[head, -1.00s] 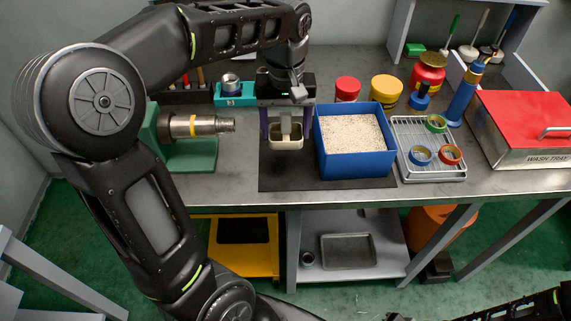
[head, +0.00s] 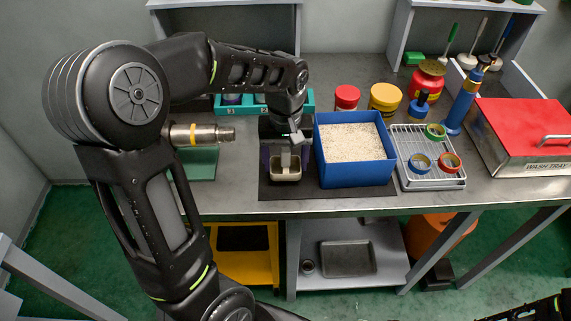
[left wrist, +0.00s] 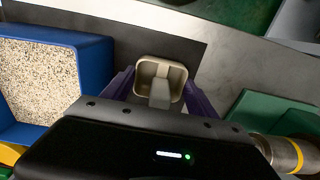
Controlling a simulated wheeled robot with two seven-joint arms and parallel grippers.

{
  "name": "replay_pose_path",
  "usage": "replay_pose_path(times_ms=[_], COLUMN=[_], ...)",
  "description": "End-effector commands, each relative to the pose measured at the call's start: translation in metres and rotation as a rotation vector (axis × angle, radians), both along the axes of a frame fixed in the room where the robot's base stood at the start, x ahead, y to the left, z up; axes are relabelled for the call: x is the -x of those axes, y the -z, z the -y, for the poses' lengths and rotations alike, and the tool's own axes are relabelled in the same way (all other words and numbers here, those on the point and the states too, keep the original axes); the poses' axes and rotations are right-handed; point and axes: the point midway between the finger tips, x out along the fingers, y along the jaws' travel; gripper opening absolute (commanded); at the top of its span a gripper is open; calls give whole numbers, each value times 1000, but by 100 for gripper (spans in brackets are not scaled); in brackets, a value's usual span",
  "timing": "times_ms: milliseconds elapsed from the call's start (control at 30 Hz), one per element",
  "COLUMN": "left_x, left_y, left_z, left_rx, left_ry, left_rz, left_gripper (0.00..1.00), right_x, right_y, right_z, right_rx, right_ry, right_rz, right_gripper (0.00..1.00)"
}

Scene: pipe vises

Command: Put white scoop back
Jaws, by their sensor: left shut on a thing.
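My left gripper (head: 284,162) is shut on the cream-white scoop (head: 286,174), a small open-topped tray with a pale handle. The scoop is over the front part of a dark mat (head: 340,193), just left of the blue bin (head: 356,175) of pale grains. In the left wrist view the scoop (left wrist: 174,70) sits between the purple fingers and looks empty. I cannot tell whether it touches the mat. My right gripper is out of view.
The green vise (head: 199,165) with a steel pipe (head: 212,134) stands left of the scoop, partly behind my arm. A wire rack (head: 436,180) with coloured rings and a red-lidded wash tray (head: 520,150) are to the right. Jars stand behind the bin.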

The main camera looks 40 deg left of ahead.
Motion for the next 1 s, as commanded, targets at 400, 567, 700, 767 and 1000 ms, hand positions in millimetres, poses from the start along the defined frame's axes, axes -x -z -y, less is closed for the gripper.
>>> replay_pose_path(times_ms=[400, 567, 700, 767, 1000], left_x=[0, 0, 0, 0, 0], left_y=[18, 20, 20, 20, 20], left_z=[0, 0, 0, 0, 0], left_rx=[-1, -1, -1, -1, -1], left_ry=[0, 0, 0, 0, 0], left_rz=[1, 1, 1, 1, 1], left_gripper=[30, 71, 82, 87, 89], right_x=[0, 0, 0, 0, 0], right_y=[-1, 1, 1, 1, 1], right_z=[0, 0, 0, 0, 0], right_rx=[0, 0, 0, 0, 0], right_ry=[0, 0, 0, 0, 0], right_rz=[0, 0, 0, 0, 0], right_gripper=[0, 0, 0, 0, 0])
